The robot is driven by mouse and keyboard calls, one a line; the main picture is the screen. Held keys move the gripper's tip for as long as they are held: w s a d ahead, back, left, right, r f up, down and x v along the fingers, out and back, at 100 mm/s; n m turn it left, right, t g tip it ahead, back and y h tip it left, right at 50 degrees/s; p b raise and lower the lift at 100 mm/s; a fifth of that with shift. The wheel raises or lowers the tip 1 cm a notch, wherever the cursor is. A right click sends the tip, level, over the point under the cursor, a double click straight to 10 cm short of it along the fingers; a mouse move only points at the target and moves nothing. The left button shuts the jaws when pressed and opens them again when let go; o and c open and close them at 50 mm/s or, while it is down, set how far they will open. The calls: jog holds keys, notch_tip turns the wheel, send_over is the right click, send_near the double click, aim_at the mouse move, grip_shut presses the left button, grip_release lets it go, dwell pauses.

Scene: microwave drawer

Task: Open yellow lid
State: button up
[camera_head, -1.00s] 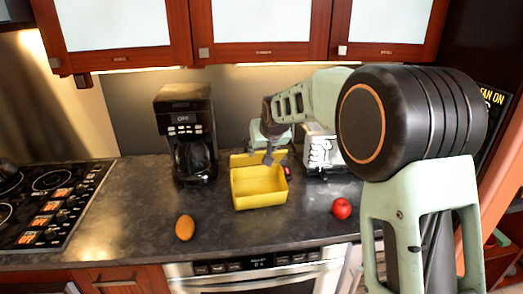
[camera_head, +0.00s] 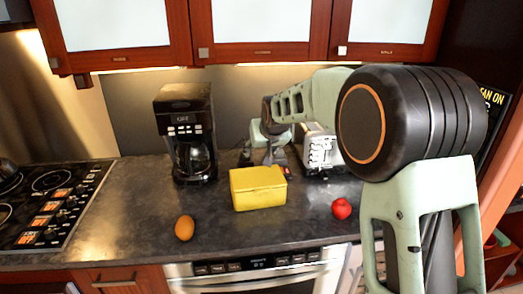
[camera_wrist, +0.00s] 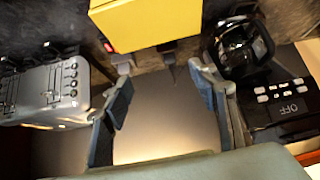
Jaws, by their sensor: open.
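The yellow box (camera_head: 257,195) stands on the dark counter, in the middle of the head view. Its yellow lid (camera_head: 257,177) lies down over the top, so the inside is hidden. My gripper (camera_head: 263,156) is behind the box, its fingers spread apart, with nothing seen between them. In the wrist view, my gripper (camera_wrist: 163,84) is open, and the yellow box (camera_wrist: 150,20) shows at the top edge, beyond the fingertips. No finger visibly touches the lid.
A black coffee maker (camera_head: 187,135) stands left of my gripper and a silver toaster (camera_head: 320,150) right of it. An orange-brown fruit (camera_head: 185,228) and a red apple (camera_head: 341,208) lie near the counter's front. A stove (camera_head: 45,205) is at far left.

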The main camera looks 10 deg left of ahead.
jog(key=v, duration=1.2)
jog(key=shift+f, duration=0.1)
